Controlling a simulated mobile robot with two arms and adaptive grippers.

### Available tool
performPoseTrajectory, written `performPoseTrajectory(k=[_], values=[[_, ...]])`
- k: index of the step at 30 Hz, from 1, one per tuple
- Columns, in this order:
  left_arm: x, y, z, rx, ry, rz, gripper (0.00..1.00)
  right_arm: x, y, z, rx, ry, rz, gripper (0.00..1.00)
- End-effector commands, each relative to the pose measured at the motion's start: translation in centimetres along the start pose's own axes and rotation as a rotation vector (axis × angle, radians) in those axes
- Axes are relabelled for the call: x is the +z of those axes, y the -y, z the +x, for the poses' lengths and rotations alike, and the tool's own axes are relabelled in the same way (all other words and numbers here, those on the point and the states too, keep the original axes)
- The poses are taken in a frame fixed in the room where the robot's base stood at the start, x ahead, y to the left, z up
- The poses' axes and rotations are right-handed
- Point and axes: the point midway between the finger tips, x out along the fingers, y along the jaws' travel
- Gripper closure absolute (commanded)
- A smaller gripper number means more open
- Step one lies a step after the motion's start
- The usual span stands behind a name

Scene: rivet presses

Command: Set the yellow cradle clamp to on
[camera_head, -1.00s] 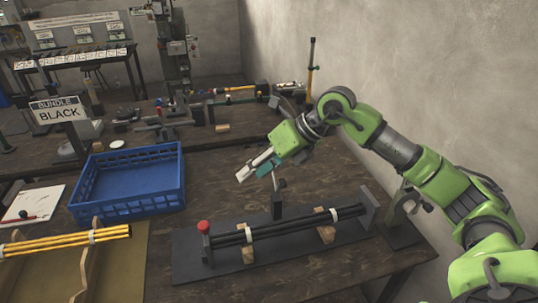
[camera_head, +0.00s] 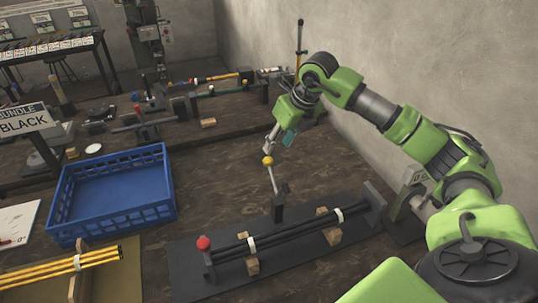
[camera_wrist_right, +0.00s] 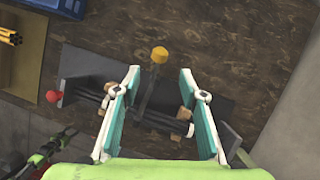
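The yellow cradle clamp shows as a lever with a yellow ball knob (camera_head: 267,161) on a black post (camera_head: 278,209) behind the bundle of black rods (camera_head: 290,239). The lever stands up, leaning slightly left in the head view. In the right wrist view the yellow knob (camera_wrist_right: 159,55) lies ahead, between the lines of the two fingers. My right gripper (camera_wrist_right: 160,76) is open and empty, with white and teal fingers on either side of the lever's line. In the head view my right gripper (camera_head: 273,139) is just above and behind the knob; contact cannot be told.
The rods rest in wooden cradles on a dark base plate (camera_head: 190,272) with a red knob (camera_head: 203,243) at its left end. A blue crate (camera_head: 150,214) stands to the left. Yellow rods (camera_head: 60,268) lie at lower left. Bare table lies between crate and clamp.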

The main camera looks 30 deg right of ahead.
Motion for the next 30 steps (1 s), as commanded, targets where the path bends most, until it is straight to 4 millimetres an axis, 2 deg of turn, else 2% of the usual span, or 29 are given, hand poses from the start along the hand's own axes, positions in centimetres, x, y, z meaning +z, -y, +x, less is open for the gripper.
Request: performPoseTrajectory(k=[2,5,8,12,16,25,26,30], values=[[0.8,-0.1,-0.8,0.001,0.012,0.000,0.59,0.0,-0.1,1.6,0.003,-0.005,0.001,0.61],[0.8,-0.1,-1.4,0.001,0.012,0.000,0.59,-0.1,-0.1,3.8,0.002,-0.005,0.002,0.61],[-0.1,0.1,-1.8,0.000,0.001,0.000,0.59,0.0,-0.1,5.6,0.003,-0.002,0.000,0.61],[-2.2,0.4,-2.3,-0.004,-0.029,0.000,0.59,0.0,-0.1,7.5,0.002,-0.002,0.002,0.61],[-2.9,0.4,-2.4,-0.005,-0.039,0.000,0.59,0.0,-0.1,8.4,0.002,0.000,0.000,0.61],[-1.6,0.3,-2.4,-0.003,-0.021,0.000,0.59,0.0,-0.1,8.8,0.001,0.001,0.000,0.61],[-1.5,0.3,-2.4,-0.003,-0.019,0.000,0.59,0.0,-0.1,8.8,0.001,0.000,0.000,0.64],[-1.2,0.2,-2.4,-0.002,-0.015,0.000,0.59,0.0,-0.1,8.7,0.001,0.001,0.000,1.00]])
